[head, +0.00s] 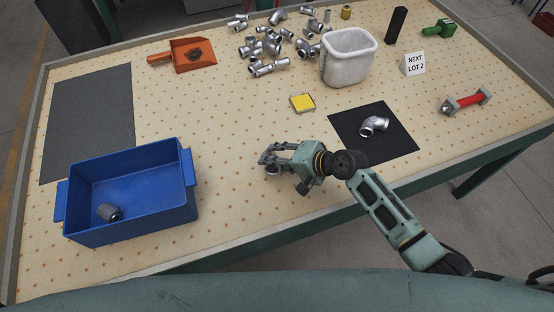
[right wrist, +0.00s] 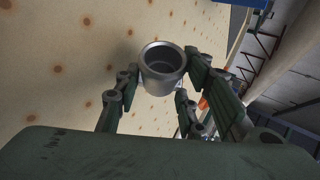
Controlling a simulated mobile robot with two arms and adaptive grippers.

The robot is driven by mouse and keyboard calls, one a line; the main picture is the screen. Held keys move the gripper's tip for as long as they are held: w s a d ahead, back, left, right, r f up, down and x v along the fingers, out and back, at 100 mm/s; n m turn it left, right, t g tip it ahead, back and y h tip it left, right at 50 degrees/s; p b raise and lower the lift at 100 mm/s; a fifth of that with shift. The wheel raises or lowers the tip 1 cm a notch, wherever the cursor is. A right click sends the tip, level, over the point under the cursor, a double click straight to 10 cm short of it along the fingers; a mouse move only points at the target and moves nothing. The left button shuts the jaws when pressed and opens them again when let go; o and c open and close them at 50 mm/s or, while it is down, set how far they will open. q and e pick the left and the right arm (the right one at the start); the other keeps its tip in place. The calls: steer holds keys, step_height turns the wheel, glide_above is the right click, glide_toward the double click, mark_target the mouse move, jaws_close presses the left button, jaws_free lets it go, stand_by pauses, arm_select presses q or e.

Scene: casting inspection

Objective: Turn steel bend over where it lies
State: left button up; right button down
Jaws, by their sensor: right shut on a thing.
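My right gripper (head: 270,160) is low over the table, in front of the yellow pad and left of the black mat. It is shut on a grey steel fitting (head: 272,170), mostly hidden by the fingers in the head view. In the right wrist view, the fitting (right wrist: 163,68) shows a round open end between the fingers (right wrist: 158,85). Its full shape is hidden, so I cannot tell whether it is a bend, or whether it touches the table. Another steel fitting, a visible bend (head: 374,125), lies on the black mat. My left gripper is not in view.
A blue bin (head: 180,205) with a dark fitting (head: 109,212) stands at the left front. A black mat (head: 400,150), yellow pad (head: 303,102), white tub (head: 347,78), orange scoop (head: 196,66) and several loose fittings (head: 262,45) lie around. The table is clear between bin and gripper.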

steer(key=shift+f+b, duration=0.35)
steer(key=shift+f, duration=0.1)
stand_by(0.3)
steer(key=c, duration=1)
jaws_free()
steer(key=shift+c, duration=0.2)
steer(key=shift+f, duration=0.1)
steer(key=v, duration=1.2)
steer(key=shift+a, duration=0.1)
